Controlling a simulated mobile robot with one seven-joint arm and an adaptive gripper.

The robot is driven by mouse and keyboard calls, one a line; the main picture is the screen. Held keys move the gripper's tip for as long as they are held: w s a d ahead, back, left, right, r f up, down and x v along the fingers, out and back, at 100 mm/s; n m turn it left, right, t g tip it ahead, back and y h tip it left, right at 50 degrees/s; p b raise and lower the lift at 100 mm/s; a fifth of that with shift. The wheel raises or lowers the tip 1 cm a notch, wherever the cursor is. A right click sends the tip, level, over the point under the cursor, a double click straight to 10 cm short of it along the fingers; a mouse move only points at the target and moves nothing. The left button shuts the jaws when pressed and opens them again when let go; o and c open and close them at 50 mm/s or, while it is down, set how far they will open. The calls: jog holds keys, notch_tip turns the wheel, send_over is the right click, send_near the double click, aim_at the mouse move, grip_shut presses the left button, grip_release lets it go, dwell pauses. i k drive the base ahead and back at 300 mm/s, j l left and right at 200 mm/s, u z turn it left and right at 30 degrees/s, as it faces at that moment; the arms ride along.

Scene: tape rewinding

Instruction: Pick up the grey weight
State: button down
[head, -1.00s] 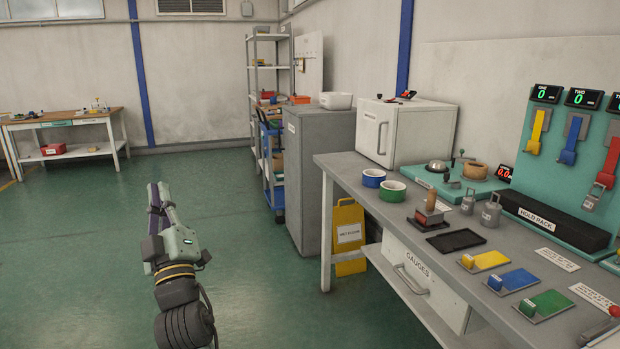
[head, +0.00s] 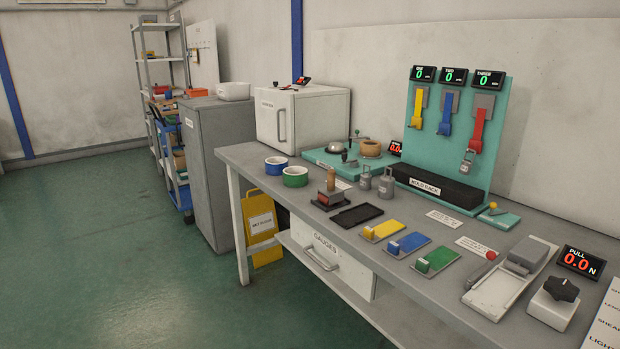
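Two small grey weights with handles stand upright on the workbench (head: 420,300), in front of the black-topped hold rack. The left weight (head: 365,179) is a little smaller and the right weight (head: 386,184) is beside it, slightly nearer. A third grey metal piece (head: 467,161) hangs at the lower end of the red strap (head: 476,132). I cannot tell which one the task means. My gripper is outside the head view now.
The teal board (head: 497,140) carries yellow, blue and red straps. A white drawer unit (head: 330,258) hangs below. Floor at left is clear.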

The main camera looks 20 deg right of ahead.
aim_at(366, 180)
jog(key=i+z, duration=0.15)
jog(key=z, duration=0.75)
jog(key=i+j+z, duration=0.15)
jog(key=j+z, duration=0.15)
jog(key=i+j+z, duration=0.25)
jog(key=j+z, duration=0.3)
jog(key=i+j, duration=0.1)
jog(key=j, duration=0.35)
jog(key=i+j+z, duration=0.1)
jog(key=j, duration=0.35)
jog(key=i+j, duration=0.15)
jog(key=j, duration=0.35)
jog(key=i+j, duration=0.1)
jog(key=j, duration=0.35)
jog(key=z, duration=0.05)
